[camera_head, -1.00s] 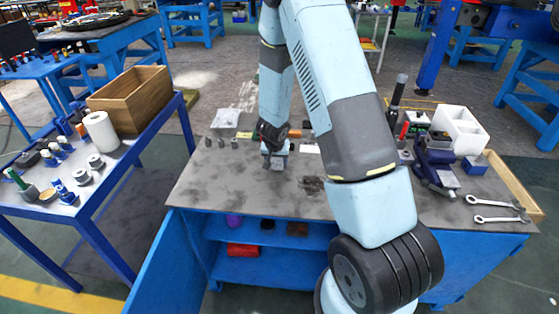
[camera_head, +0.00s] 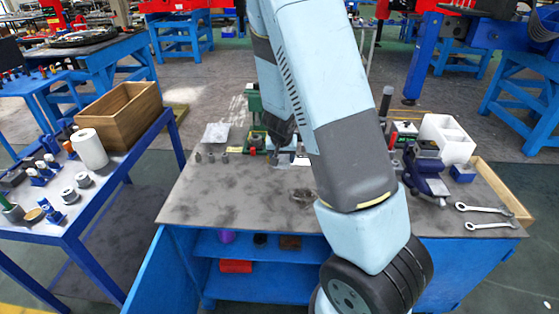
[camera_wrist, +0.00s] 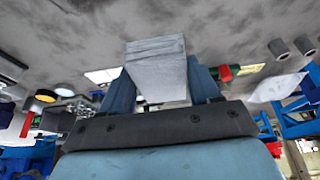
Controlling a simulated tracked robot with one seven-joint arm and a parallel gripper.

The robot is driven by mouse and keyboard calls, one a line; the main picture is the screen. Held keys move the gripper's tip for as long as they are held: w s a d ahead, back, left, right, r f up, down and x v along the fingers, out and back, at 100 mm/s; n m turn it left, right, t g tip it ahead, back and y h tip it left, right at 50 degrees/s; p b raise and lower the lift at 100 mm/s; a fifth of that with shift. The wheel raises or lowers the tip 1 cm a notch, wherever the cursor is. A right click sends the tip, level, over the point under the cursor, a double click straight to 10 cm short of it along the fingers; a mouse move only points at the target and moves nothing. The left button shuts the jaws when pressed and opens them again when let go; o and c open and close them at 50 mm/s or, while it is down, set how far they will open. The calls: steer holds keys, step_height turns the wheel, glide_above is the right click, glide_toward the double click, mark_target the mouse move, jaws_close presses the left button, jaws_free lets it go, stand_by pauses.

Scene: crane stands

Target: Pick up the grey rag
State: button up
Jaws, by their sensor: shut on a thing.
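The grey rag (camera_wrist: 157,72) is a light grey, folded, block-like bundle with visible layers. In the wrist view it stands between the two blue fingers of my gripper (camera_wrist: 161,88), which are shut on it. In the head view my gripper (camera_head: 281,154) is over the far middle part of the grey workbench top (camera_head: 225,190), and a small pale grey part of the rag (camera_head: 280,162) shows below it. My arm hides some of the bench behind it. I cannot tell how far the rag is above the bench.
A dark crumpled patch (camera_head: 303,195) lies nearer on the bench. Small grey cylinders (camera_head: 210,158) and a clear bag (camera_head: 216,132) are to the left. A blue vise (camera_head: 426,174), a white bin (camera_head: 447,137) and wrenches (camera_head: 486,209) are to the right. The bench's front left is clear.

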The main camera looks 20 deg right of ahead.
steer(key=s+d+r, duration=0.3)
steer(key=s+d, duration=0.2)
steer(key=d, duration=0.1)
steer(key=shift+s+r, duration=0.15)
steer(key=shift+r, duration=0.15)
steer(key=shift+d, duration=0.1)
steer(key=o, duration=0.5)
steer(key=c, duration=0.4)
